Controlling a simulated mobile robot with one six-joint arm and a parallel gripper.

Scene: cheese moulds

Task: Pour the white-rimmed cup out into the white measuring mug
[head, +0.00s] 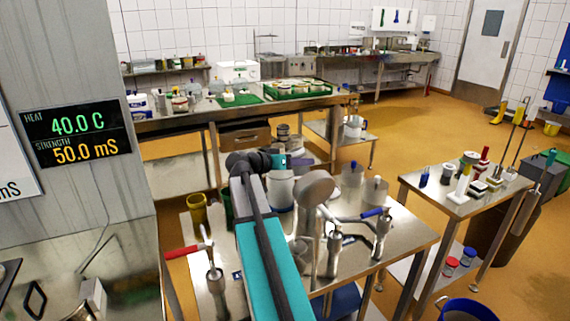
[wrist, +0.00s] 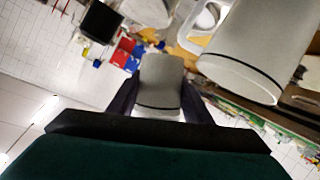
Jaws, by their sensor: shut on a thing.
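My gripper (wrist: 160,100) has its dark fingers on both sides of a pale grey-white cup (wrist: 161,80) with a dark line around it. The cup appears small between the fingers; its rim colour and contents cannot be made out. In the head view my gripper end (head: 292,162) is at the far end of my teal arm, and the held cup cannot be made out. A pale container (head: 280,191), possibly the white measuring mug, stands on the steel table just below the gripper end. In the wrist view a white looped handle (wrist: 190,45) shows beyond the cup.
A larger pale cylinder (wrist: 243,62) is close on the right in the wrist view. Yellow (head: 197,208) and green (head: 226,206) cups stand left on the table. A round pale disc (head: 316,187) and a blue-handled fitting (head: 372,212) stand right.

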